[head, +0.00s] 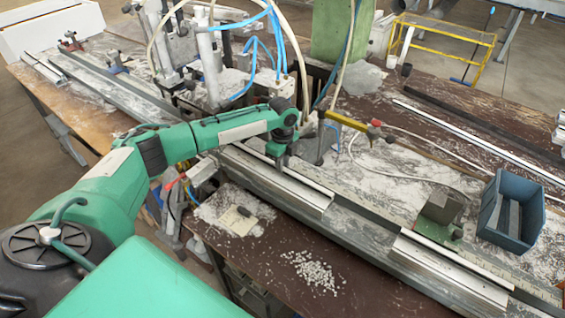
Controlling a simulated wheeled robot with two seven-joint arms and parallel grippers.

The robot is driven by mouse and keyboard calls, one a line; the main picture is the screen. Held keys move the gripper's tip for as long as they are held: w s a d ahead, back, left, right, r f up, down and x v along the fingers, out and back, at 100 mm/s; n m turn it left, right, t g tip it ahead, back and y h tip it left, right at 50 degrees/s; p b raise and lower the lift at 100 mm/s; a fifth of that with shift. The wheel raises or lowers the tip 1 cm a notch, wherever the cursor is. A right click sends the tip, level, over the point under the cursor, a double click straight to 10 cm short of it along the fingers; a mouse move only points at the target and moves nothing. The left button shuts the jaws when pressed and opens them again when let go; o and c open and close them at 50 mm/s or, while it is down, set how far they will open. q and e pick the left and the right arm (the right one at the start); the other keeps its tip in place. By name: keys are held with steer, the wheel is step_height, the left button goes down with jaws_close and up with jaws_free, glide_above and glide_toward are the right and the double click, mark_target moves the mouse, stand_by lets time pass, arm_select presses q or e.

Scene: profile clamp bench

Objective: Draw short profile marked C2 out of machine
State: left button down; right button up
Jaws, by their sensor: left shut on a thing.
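A short silvery profile (298,189) lies along the long metal bed of the machine (350,228), in the middle of the head view. My left gripper (281,163) reaches over from the left, points down and is shut on this profile near its back edge. The fingertips are small and partly hidden. A second short profile (455,268) lies farther right on the same bed, apart from the gripper. No C2 marking can be read on either piece. My right gripper is not in view.
White clamp cylinders (208,65) with blue hoses stand behind my left arm. A yellow-and-red valve (350,121) is right of the gripper. A green block (438,213) and a blue bin (511,210) stand at right. White pellets (312,270) lie on the brown bench front.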

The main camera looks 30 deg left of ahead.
mark_target(306, 179)
arm_select(q)
steer(key=shift+d, duration=0.1)
steer(key=shift+s+d+r+p, duration=0.1)
steer(key=shift+s+d+p, duration=0.05)
steer(key=shift+d+p, duration=0.65)
steer(key=shift+s+d+p, duration=0.1)
steer(key=shift+d+p, duration=0.95)
steer(key=shift+d, duration=2.1)
steer(key=shift+d+p, duration=0.45)
steer(key=shift+s, duration=0.1)
